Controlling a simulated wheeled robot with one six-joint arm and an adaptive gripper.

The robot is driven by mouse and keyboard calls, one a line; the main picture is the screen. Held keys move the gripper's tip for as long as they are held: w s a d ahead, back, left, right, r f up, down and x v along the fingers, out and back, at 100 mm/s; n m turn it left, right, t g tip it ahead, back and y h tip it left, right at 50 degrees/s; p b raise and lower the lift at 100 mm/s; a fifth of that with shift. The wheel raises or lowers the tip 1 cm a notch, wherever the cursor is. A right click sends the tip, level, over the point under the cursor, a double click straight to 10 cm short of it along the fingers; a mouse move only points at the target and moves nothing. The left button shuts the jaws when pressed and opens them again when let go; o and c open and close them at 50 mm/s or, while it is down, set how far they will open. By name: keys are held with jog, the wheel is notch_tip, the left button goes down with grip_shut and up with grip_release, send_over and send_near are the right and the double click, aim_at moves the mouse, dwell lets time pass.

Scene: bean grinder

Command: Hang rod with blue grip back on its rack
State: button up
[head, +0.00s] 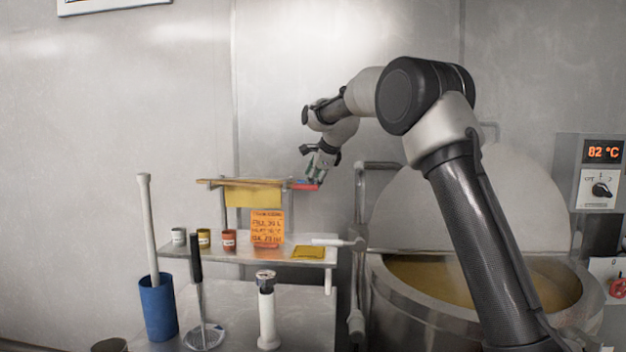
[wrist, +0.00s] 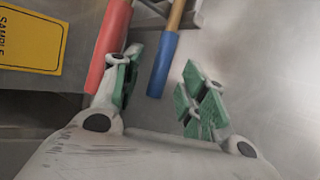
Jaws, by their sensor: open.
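The rod with the blue grip (wrist: 163,65) shows in the wrist view, with a wooden shaft running to the top edge. The blue grip also shows small in the head view (head: 301,181), at the right end of the rack (head: 289,184). My gripper (wrist: 160,92) is open and empty. The free end of the blue grip points into the gap between its fingers, apart from both. In the head view my gripper (head: 318,165) is just above and right of the grips. Whether the rod rests fully on the rack cannot be told.
A rod with a red grip (wrist: 108,45) lies close beside the left finger, partly hidden by it. Below stand small cups (head: 204,238) and an orange label block (head: 267,228). A large kettle (head: 420,310) is at right.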

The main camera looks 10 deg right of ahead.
jog(key=v, duration=1.1)
jog(key=shift+s+r, duration=0.2)
jog(key=shift+r, duration=0.05)
jog(key=shift+d, duration=0.1)
